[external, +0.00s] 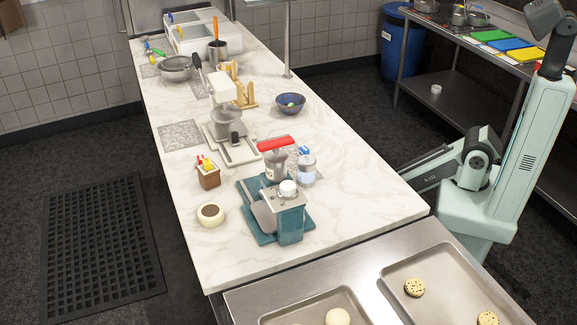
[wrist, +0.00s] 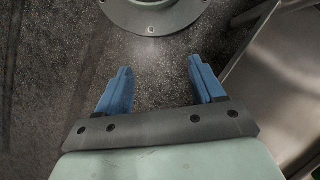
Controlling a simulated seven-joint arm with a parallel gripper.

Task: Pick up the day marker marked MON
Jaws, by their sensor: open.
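My gripper (wrist: 158,78) shows in the wrist view with its two blue fingers apart and nothing between them. It is over the dark speckled floor, away from the worktop objects. No lettering reading MON is legible in either view, so I cannot tell which thing is the MON marker. Small coloured marker-like items (external: 154,49) lie at the far left of the marble worktop (external: 350,205). A small brown box (external: 208,180) with red and yellow pieces in it stands nearer, on the left side of the worktop.
A white mixer (external: 226,120) stands mid-left. Metal trays (external: 393,283) with cookies are at the front. The worktop's right front is clear.

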